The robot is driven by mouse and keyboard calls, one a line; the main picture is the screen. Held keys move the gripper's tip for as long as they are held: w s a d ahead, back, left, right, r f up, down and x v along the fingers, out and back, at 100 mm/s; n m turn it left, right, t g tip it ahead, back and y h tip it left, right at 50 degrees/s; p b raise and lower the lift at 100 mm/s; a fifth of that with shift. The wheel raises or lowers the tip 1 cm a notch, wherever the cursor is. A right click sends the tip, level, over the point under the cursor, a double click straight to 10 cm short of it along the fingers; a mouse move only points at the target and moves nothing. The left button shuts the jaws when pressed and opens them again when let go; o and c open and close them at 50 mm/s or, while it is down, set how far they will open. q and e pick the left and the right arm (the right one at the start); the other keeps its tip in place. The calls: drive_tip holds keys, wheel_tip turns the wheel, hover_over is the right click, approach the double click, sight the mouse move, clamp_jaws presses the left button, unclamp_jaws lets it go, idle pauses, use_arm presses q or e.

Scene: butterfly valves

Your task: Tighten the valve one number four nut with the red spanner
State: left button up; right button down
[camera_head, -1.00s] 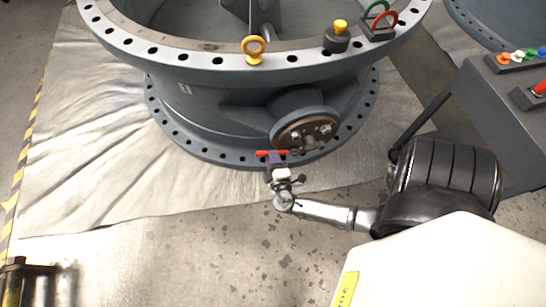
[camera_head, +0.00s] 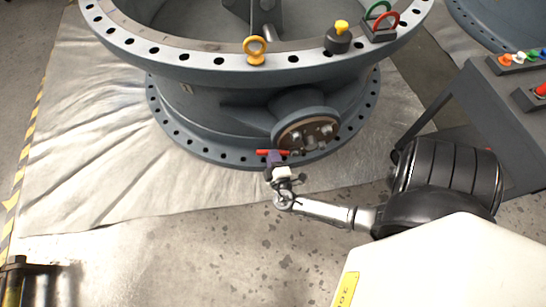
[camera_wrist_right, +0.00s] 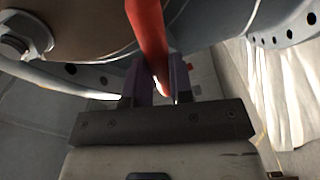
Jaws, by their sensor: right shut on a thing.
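The large grey butterfly valve (camera_head: 205,108) stands on a pale sheet in the head view. Its round side flange (camera_head: 308,130) carries several nuts; I cannot read any number on them. My right gripper (camera_head: 275,157) is shut on the red spanner (camera_head: 262,152), just in front of the lower left of this flange. In the right wrist view, the spanner (camera_wrist_right: 148,35) runs up from between the purple fingers (camera_wrist_right: 156,85) and leaves the top of the picture. One nut (camera_wrist_right: 14,45) shows at the upper left, apart from the visible part of the spanner. The spanner's far end is hidden. My left gripper is not in view.
A yellow ring (camera_head: 255,50), a yellow-topped knob (camera_head: 340,32) and green and red rings (camera_head: 385,22) sit on the valve's upper rim. A grey bench (camera_head: 478,105) with coloured items stands at the right. The floor (camera_head: 200,260) in front is clear.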

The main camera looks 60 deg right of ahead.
idle(0.3)
drive_tip(key=shift+s+a+r, duration=0.1)
drive_tip(key=shift+v, duration=1.55)
wheel_tip(320, 180, down, 6)
drive_tip(key=n, duration=0.8)
drive_tip(key=shift+f, duration=0.2)
